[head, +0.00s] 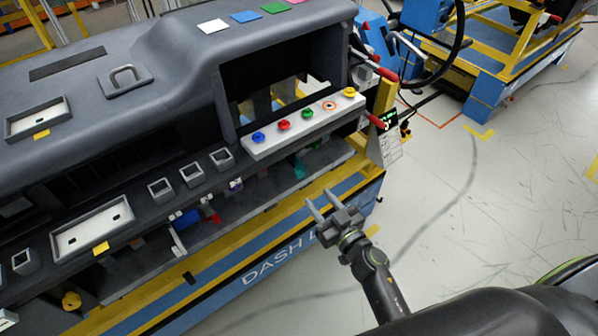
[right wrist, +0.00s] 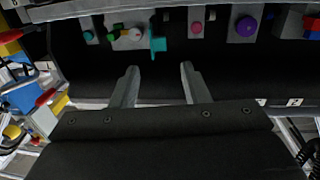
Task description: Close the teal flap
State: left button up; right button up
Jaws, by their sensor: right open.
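A teal piece (head: 299,168), which looks like the flap, shows small and partly shadowed under the dashboard, below the white button strip (head: 305,124). In the right wrist view the teal flap (right wrist: 158,42) is a narrow plate beside a grey block with a green and white part (right wrist: 126,36). It appears to stick out from the row of blocks, but its exact angle is hard to tell. My right gripper (head: 318,197) is open and empty, in front of the dashboard's lower edge. In the right wrist view its fingers (right wrist: 160,68) are apart, with the flap beyond them. My left gripper is out of view.
Blue, red, green and yellow knobs sit on the white strip. A purple knob (right wrist: 247,26) and a pink knob (right wrist: 196,27) are right of the flap. The blue and yellow base (head: 270,255) runs below the dashboard. The floor at right is open.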

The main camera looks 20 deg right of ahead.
aim_at(301, 176)
jog(key=b+x, duration=0.1)
jog(key=x, duration=1)
jog(key=shift+w, duration=0.1)
grip_shut()
